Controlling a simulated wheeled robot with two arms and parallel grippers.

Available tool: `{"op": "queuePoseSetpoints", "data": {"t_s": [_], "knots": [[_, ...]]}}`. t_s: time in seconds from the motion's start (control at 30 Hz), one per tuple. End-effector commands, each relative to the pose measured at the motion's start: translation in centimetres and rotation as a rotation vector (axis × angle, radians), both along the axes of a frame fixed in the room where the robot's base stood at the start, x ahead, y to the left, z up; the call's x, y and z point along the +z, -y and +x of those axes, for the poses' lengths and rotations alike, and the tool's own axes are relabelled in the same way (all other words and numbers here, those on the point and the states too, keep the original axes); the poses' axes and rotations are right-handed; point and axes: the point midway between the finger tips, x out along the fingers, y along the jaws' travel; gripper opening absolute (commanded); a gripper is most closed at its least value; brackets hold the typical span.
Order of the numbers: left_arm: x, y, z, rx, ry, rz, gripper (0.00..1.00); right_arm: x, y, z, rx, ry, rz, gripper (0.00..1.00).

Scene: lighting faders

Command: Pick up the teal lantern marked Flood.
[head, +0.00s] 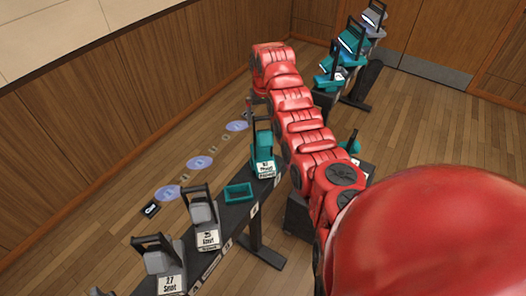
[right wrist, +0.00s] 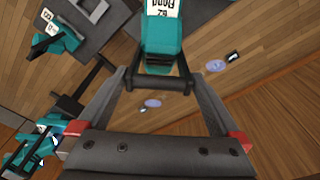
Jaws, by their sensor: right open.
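The teal lantern marked Flood (head: 263,168) stands upright on the dark rail, its black handle up and its white label facing me. In the right wrist view the same lantern (right wrist: 161,38) is at the top centre, its label upside down. Its handle bar (right wrist: 160,86) lies across the space between my right fingertips; I cannot tell whether they touch it. My right gripper (right wrist: 156,80) is open and holds nothing. In the head view the red right arm reaches beyond the lantern, and the gripper is mostly hidden. My left gripper is not in view.
Two grey lanterns (head: 204,222) (head: 168,265) stand nearer on the rail. An empty teal tray (head: 238,193) lies between them and the Flood lantern. More teal lanterns (head: 330,75) stand on a stand at the back. Pale purple discs (head: 199,163) mark the floor at left.

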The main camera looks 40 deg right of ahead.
Motion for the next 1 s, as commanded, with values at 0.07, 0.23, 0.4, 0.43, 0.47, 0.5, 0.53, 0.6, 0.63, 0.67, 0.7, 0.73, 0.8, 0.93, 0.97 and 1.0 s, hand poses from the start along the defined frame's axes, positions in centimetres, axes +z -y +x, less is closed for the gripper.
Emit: {"op": "queuePoseSetpoints", "data": {"t_s": [0.07,0.23,0.4,0.43,0.47,0.5,0.53,0.6,0.63,0.67,0.7,0.73,0.8,0.93,0.97,1.0], "knots": [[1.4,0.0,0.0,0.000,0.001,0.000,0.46,-0.5,0.1,0.0,0.000,-0.006,0.003,1.00],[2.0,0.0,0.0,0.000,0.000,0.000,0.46,-2.6,0.2,0.3,0.001,-0.002,0.000,1.00],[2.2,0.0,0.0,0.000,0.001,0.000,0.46,-3.6,0.3,0.4,0.001,-0.001,-0.001,1.00],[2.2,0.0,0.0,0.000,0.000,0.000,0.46,-3.7,0.3,0.4,0.000,0.000,-0.001,1.00],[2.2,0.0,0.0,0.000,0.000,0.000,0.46,-3.7,0.3,0.4,0.000,0.001,-0.001,1.00],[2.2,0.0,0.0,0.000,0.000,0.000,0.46,-3.7,0.3,0.5,0.000,0.001,-0.001,1.00],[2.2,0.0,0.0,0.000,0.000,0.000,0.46,-3.7,0.3,0.5,0.000,0.001,-0.002,1.00],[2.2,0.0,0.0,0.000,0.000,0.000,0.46,-3.8,0.3,0.5,0.000,0.001,-0.001,1.00],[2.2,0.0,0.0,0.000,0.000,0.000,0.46,-3.8,0.3,0.5,0.000,0.001,-0.001,1.00],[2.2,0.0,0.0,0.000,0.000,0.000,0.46,-3.7,0.3,0.5,0.000,0.001,-0.001,1.00],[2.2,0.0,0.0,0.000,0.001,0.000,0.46,-3.7,0.3,0.4,0.000,0.001,-0.001,0.93],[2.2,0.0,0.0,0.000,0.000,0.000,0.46,-3.7,0.3,0.4,0.000,0.001,-0.001,0.87],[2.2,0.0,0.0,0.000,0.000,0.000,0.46,-3.7,0.3,0.4,0.000,0.001,-0.001,0.75],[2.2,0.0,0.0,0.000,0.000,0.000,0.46,-3.7,0.3,0.4,0.000,0.000,-0.001,0.51],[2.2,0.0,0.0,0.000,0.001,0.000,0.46,-3.7,0.3,0.4,0.000,0.000,-0.001,0.46],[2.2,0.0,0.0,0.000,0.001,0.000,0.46,-3.8,0.3,0.4,0.000,0.000,-0.001,0.39]]}}
